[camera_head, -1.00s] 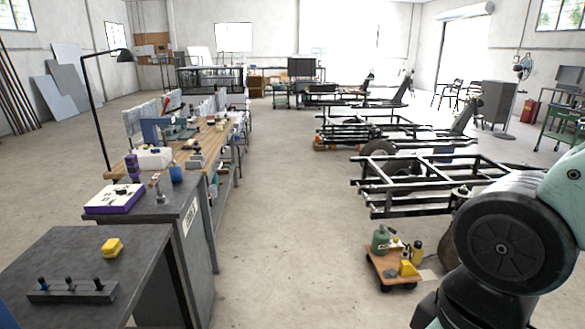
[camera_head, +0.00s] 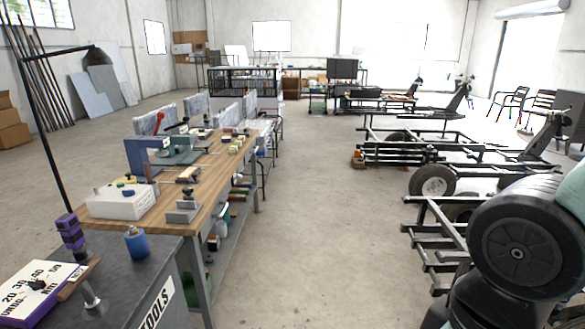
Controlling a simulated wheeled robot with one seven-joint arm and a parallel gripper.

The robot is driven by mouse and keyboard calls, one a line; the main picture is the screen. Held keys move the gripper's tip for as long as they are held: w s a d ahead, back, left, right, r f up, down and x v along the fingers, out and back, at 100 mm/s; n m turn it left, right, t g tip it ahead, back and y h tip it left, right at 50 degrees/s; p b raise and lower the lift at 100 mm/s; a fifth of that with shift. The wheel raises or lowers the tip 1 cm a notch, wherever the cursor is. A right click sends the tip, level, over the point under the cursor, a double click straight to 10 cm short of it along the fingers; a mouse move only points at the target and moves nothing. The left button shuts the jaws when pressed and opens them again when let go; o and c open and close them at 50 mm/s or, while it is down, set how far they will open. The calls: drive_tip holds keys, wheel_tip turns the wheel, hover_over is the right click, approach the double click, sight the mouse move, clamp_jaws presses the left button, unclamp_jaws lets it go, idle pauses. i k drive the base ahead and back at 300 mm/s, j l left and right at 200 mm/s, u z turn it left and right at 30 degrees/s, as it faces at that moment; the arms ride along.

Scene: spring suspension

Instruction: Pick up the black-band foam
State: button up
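I cannot pick out the black-band foam for certain in the head view. Small yellow and dark pieces (camera_head: 236,145) lie toward the far end of the wooden workbench (camera_head: 165,215), too small to tell apart. My gripper is not in view; only my arm's dark and pale-green links show at the lower right.
A grey cabinet (camera_head: 130,265) at the near left bears a purple-edged box (camera_head: 38,290), a purple-and-black tool (camera_head: 71,235) and a blue cup (camera_head: 137,244). A white box (camera_head: 122,201) stands on the workbench. Metal frames (camera_head: 440,235) stand at right. The middle floor (camera_head: 310,230) is clear.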

sight(232, 151)
drive_tip(key=i, duration=2.05)
drive_tip(key=i+u, duration=0.2)
drive_tip(key=i, duration=0.45)
drive_tip(key=i+u, duration=0.25)
drive_tip(key=i, duration=0.4)
drive_tip(key=i+l+u, duration=0.2)
drive_tip(key=i, duration=0.45)
drive_tip(key=i+u, duration=0.85)
drive_tip(key=i+l+u, duration=0.3)
drive_tip(key=u, duration=0.15)
drive_tip(key=i, duration=0.15)
